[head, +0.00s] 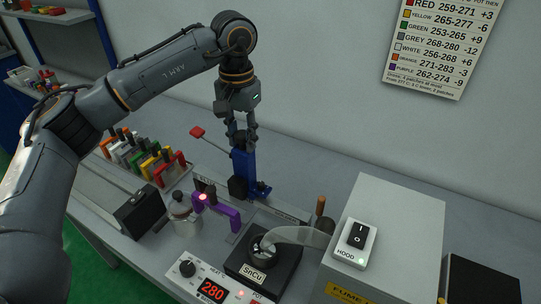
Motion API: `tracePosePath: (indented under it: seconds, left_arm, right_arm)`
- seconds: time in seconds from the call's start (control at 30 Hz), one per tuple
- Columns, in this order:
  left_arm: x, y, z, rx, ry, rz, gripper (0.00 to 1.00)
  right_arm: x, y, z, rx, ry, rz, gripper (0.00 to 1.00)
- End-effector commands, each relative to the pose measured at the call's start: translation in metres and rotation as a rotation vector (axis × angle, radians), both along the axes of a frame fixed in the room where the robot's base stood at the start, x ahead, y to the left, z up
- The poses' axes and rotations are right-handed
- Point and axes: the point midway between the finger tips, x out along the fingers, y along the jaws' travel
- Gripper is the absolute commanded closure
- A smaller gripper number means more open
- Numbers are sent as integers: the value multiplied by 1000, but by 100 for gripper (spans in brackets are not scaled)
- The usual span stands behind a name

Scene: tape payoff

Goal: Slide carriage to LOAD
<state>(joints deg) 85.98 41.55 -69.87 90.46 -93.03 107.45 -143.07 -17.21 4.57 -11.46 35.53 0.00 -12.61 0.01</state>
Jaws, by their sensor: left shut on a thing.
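A blue upright carriage (243,166) with a dark base block stands behind the purple piece, beside a long grey rail strip (285,213). A thin rod with a red tip (197,132) sticks out from it to the upper left. My left gripper (241,132) comes down from above and is shut on the dark top of the blue carriage. The fingertips partly hide that top. Small lettering on the strip is too small to read, so I cannot tell which mark is LOAD. My right gripper is not in view.
A purple bracket (228,217) with a lit red spot stands in front. Nearby are a solder pot marked SnCu (258,272), a heater box reading 280 (212,289), a grey fume hood (387,225), a metal pot (184,212) and several coloured clamps (148,159). The rear bench is clear.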

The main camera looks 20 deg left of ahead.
Motion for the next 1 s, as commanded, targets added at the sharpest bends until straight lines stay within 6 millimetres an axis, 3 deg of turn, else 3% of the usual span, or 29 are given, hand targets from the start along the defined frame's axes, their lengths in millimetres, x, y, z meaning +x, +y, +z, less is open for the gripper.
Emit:
tracePosePath:
  seconds: [0.1,0.13,0.2,0.23,0.57,1.0]
  left_arm:
    - [0,0,0,0,1,0,97]
    - [0,0,0,0,1,0,66]
    - [0,0,0,0,1,-1,51]
    - [0,0,0,0,1,-1,49]
    - [0,0,1,0,0,-1,49]
    - [0,-1,35,0,0,-1,49]
  right_arm:
    - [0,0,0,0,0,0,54]
    - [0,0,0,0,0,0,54]
    - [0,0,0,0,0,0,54]
    - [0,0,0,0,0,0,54]
    - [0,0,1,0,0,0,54]
    - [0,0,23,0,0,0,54]
